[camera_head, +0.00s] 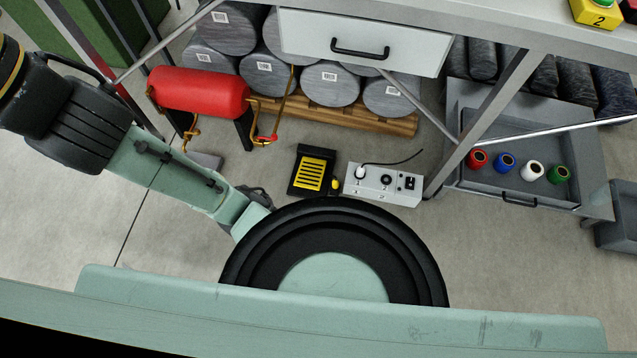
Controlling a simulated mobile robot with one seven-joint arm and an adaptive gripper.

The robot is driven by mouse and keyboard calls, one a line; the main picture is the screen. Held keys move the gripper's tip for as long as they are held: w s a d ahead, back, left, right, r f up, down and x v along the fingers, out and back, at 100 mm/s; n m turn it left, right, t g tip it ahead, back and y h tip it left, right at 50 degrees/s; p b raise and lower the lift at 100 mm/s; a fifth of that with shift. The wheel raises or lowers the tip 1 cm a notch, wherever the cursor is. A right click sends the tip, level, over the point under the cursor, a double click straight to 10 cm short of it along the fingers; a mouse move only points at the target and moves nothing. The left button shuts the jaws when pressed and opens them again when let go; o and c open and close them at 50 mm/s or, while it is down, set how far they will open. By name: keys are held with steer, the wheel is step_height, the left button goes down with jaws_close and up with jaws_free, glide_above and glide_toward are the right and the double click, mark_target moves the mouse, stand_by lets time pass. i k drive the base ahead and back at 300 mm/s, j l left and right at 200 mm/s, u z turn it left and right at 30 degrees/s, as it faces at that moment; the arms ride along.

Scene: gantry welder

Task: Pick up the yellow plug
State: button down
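A small yellow piece (335,184), which looks like the yellow plug, is low in the middle of the view. It sits between the black and yellow slotted unit and the grey control box (383,185), close to the box's left side. Its exact shape is too small to tell, and I cannot tell whether it touches the box. A white plug-like piece (361,173) stands on the box's left end. My arm crosses from the left edge to the middle, just left of these things. My gripper cannot be made out in this view.
A black unit with a yellow slotted face (310,173) lies on the floor. A red tank (199,91) stands left, before grey rolls on a wooden pallet (390,120). A table with a drawer (365,42) overhangs behind. A grey cart (520,180) holds several coloured spools.

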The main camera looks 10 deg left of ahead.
mark_target(336, 184)
steer(key=i+l, duration=0.2)
steer(key=l, duration=0.2)
steer(key=i+l, duration=0.25)
steer(key=l, duration=0.2)
steer(key=i+l+u, duration=0.15)
steer(key=l+u, duration=0.25)
steer(key=i+l+u, duration=0.1)
steer(key=l+u, duration=0.3)
steer(key=j+u, duration=0.1)
steer(key=u, duration=1.15)
